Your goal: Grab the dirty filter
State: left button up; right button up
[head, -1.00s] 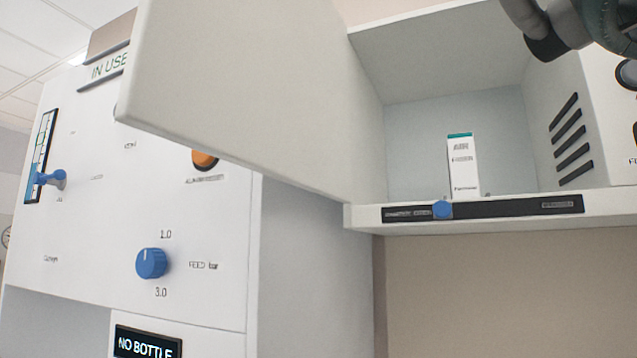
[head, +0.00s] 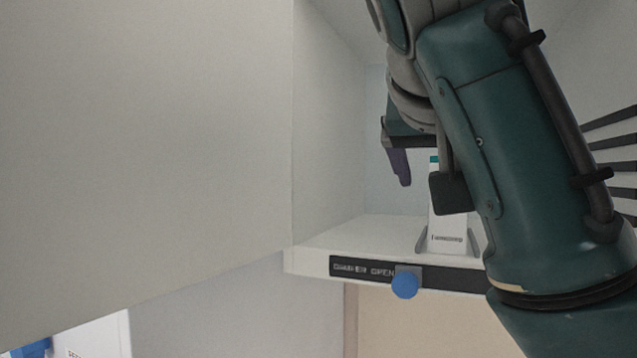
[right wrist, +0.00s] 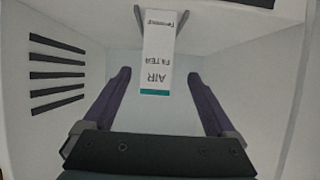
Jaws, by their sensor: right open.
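The air filter (head: 447,238) is a white upright box with a teal top edge. It stands in a holder on the floor of the open white chamber, partly hidden behind my right arm in the head view. In the right wrist view the filter (right wrist: 158,55) appears upside down, with its teal end toward my gripper. My right gripper (right wrist: 160,80) is open, with its purple fingers on either side of the filter's teal end and a gap on each side. In the head view the right gripper (head: 418,185) is inside the chamber. My left gripper is not in view.
The chamber's open door (head: 150,130) fills the left of the head view. A blue knob (head: 405,283) sits on the dark slider strip of the chamber's front edge. Slotted vents (right wrist: 57,74) are in one side wall.

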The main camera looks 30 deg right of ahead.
aim_at(447, 234)
jog(key=b+x, duration=0.1)
jog(key=b, duration=0.1)
jog(key=b+x, duration=0.1)
jog(key=x, duration=0.1)
jog(key=shift+d+f+b, duration=0.15)
jog(key=shift+f+b, duration=0.2)
jog(key=shift+f, duration=0.1)
jog(key=shift+w+d, duration=0.15)
jog(key=shift+d, duration=0.05)
jog(key=b+x, duration=0.3)
jog(key=x, duration=0.2)
jog(key=shift+d+r, duration=0.1)
jog(key=shift+d, duration=0.25)
jog(key=shift+c, duration=0.3)
grip_shut()
